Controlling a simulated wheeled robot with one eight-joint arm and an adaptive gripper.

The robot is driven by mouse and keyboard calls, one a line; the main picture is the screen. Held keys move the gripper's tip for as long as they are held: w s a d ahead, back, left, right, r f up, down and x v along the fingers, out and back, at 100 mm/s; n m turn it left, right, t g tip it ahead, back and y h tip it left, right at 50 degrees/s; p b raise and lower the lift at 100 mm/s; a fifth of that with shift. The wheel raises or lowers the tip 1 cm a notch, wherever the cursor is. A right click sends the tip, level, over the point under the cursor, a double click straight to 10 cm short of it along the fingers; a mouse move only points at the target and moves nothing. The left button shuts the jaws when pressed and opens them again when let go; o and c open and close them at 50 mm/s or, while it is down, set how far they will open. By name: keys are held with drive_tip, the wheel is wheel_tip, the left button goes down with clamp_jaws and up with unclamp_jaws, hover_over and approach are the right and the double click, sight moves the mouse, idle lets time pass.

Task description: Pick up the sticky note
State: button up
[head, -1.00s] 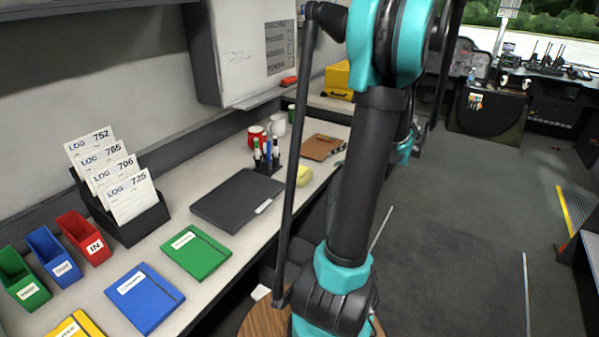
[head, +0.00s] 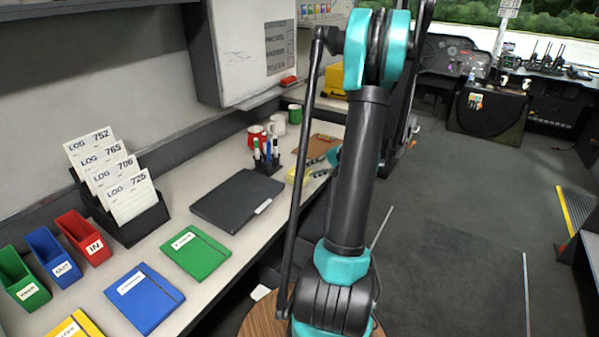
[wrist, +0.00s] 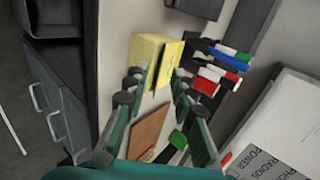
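The sticky note is a yellow pad (wrist: 145,50) on the desk, beside the marker holder in the wrist view. In the head view the yellow pad (head: 291,175) is partly hidden behind my arm's thin rod. My gripper (wrist: 157,88) is open and empty in the wrist view, its two fingers spread and pointing toward the pad. The fingertips appear close to the pad's near end. Whether they touch it I cannot tell. In the head view my gripper is mostly hidden behind my arm.
A marker holder (head: 268,163) with several markers stands next to the pad. A white cabinet (head: 252,50) hangs above. The floor to the right is open.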

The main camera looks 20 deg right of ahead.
drive_tip(key=shift+w+a+f, duration=0.35)
drive_tip(key=shift+w+f, duration=0.05)
drive_tip(key=shift+c, duration=0.2)
clamp_jaws()
